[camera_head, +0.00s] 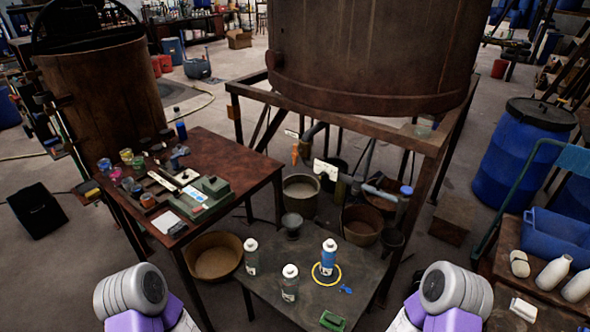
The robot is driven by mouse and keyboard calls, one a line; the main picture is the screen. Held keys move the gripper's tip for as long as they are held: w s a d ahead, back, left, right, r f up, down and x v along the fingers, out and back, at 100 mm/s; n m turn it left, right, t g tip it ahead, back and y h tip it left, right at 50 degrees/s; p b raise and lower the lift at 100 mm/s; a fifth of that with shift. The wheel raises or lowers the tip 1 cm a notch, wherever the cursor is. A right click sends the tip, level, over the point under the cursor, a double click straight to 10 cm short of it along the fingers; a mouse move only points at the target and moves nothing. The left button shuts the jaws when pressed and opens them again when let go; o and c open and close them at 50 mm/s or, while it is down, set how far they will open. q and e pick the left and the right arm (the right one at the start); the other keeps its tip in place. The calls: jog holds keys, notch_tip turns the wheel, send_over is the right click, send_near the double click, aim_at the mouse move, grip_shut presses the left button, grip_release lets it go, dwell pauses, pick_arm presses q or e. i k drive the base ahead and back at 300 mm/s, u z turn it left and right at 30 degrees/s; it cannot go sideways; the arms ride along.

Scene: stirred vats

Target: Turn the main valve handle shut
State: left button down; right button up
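A large rusty brown vat (380,50) stands on a wooden frame at the top centre. Pipework hangs beneath it, with an orange piece (295,154) at its left and a white tag (325,170) near the middle. A grey-blue pipe (381,192) runs to the right there. I cannot tell which of these parts is the main valve handle. Only rounded grey, white and purple links of my two arms show at the bottom left and bottom right. Both grippers are out of view.
A dark low table (262,297) with several bottles stands in front of the pipework. A brown table (245,170) with tools and jars is at its left. Buckets (301,190) stand under the vat. A blue barrel (513,160) is at the right.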

aim_at(295, 154)
jog(key=z, duration=1.8)
jog(key=k, duration=0.1)
jog(key=u, duration=2.7)
jog(key=i, duration=0.85)
jog(key=z, duration=0.2)
